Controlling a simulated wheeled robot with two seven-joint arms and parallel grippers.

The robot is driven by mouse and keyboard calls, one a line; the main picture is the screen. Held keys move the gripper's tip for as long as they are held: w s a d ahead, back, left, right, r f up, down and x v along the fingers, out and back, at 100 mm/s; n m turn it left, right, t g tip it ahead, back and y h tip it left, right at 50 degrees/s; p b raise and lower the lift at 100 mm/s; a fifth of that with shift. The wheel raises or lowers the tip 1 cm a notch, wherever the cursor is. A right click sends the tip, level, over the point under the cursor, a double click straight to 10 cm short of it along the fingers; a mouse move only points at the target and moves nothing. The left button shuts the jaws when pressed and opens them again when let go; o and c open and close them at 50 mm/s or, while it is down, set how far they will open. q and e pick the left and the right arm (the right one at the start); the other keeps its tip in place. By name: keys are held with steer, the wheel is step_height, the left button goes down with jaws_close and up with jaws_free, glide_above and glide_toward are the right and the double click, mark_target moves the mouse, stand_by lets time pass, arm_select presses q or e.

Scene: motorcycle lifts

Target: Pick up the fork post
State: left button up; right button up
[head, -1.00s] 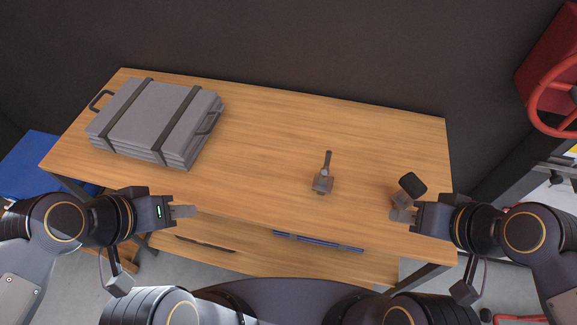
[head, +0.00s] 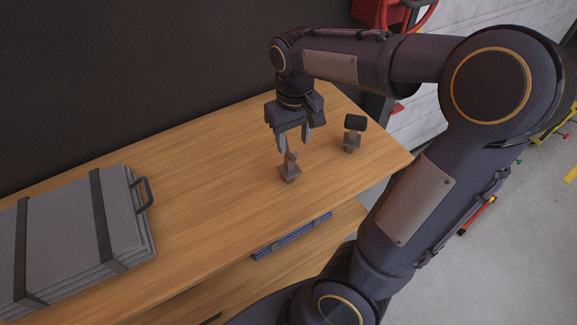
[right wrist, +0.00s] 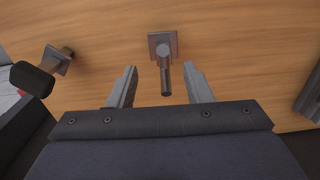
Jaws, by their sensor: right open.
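The fork post, a small grey-brown piece with a square plate and a short upright stem, stands on the wooden table in the head view (head: 290,171). My right gripper (head: 293,143) is open and empty, pointing down just above it. In the right wrist view, the post's plate (right wrist: 163,45) lies beyond the fingertips, and its dark round stem appears between the two spread fingers (right wrist: 162,76). I see no contact between fingers and post. My left gripper is out of view.
A second post with a black pad on top (head: 355,124) stands to the right on the wooden table (head: 210,160); it also shows in the right wrist view (right wrist: 34,78). A grey strapped case (head: 70,235) lies on the left. The table between case and posts is clear.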

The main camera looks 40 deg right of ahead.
mark_target(290, 154)
steer(key=f, duration=0.7)
steer(key=shift+w+a+f, duration=0.2)
steer(key=shift+w+f, duration=0.05)
steer(key=shift+w, duration=0.05)
jaws_close()
